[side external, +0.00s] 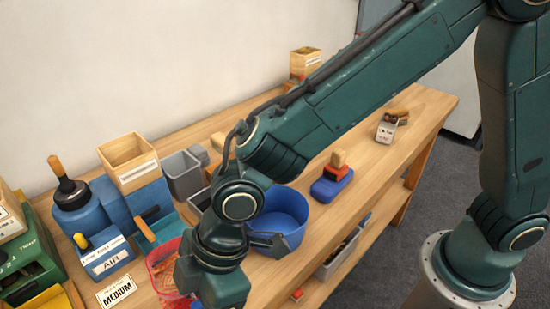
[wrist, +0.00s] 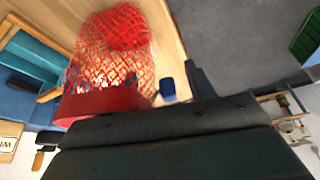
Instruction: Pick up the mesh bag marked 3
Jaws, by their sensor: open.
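A red mesh bag (side external: 164,267) stands on the bench, left of my gripper in the side view and partly hidden behind it. In the wrist view the mesh bag (wrist: 108,60) fills the upper left, with a solid red band at its lower end. No number is readable on it. My gripper (side external: 266,243) is open beside the bag, and one dark finger (wrist: 201,82) shows right of the bag in the wrist view. The other finger is not clearly visible. I cannot tell whether the gripper touches the bag.
A blue bowl (side external: 280,218) stands close right of my wrist. A blue machine with a wooden hopper (side external: 128,162) is left, with a MEDIUM card (side external: 117,291) in front. A blue stamp pad (side external: 331,187) lies farther right. Bare bench top shows around the pad.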

